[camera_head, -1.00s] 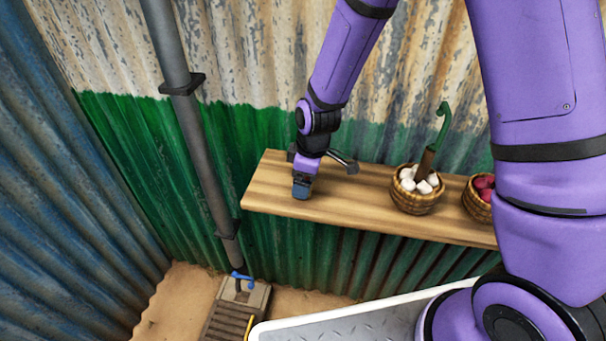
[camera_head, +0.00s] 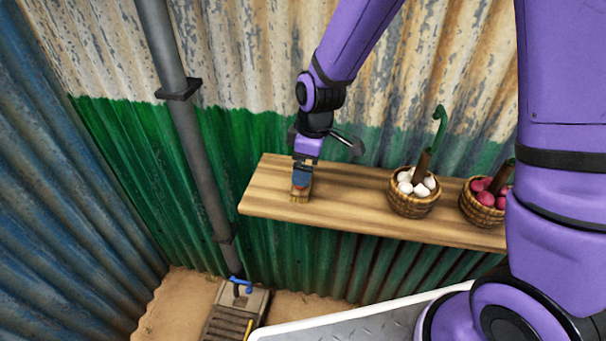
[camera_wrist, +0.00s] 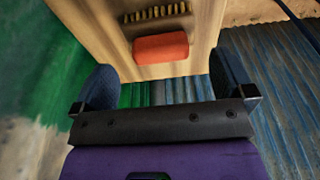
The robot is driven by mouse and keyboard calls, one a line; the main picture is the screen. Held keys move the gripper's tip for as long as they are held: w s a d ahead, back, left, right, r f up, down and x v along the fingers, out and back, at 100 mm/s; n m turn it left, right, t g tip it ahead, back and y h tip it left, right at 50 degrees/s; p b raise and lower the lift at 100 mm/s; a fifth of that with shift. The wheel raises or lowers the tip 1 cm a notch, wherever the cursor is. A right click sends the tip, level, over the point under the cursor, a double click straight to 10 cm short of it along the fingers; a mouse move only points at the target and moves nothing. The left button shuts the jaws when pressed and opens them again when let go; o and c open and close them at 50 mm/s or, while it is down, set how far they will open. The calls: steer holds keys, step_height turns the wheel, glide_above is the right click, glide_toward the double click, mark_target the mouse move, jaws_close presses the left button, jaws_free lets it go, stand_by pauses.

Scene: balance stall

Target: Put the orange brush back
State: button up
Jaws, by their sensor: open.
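The orange brush (camera_wrist: 160,47) lies on the wooden shelf (camera_wrist: 198,30) in the wrist view, with a row of yellowish bristles along one side. In the head view the brush (camera_head: 300,195) shows as a small tan and reddish patch at the left end of the shelf (camera_head: 350,200), partly hidden by my gripper. My gripper (camera_head: 302,180) is just above it, pointing down. In the wrist view its two dark fingers (camera_wrist: 163,85) are spread apart with nothing between them, and the brush is beyond the fingertips.
A basket of white bulbs (camera_head: 413,205) and a basket of red onions (camera_head: 484,215) stand on the shelf to the right. A grey pipe (camera_head: 195,140) runs down the wall to the left. The shelf between brush and baskets is clear.

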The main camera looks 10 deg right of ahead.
steer(key=r, duration=0.5)
steer(key=shift+s+d+r, duration=0.15)
steer(key=shift+d+r, duration=0.15)
steer(key=shift+d, duration=0.1)
steer(key=s+d+r+m+t+h, duration=0.1)
steer(key=s+d+r+m+t, duration=0.3)
steer(key=s+d+r+m, duration=0.9)
steer(key=s+d+r, duration=0.5)
steer(key=s+r, duration=0.3)
steer(key=shift+d+r+m+h, duration=0.15)
steer(key=shift+d+m+h, duration=0.05)
steer(key=shift+m+h, duration=0.1)
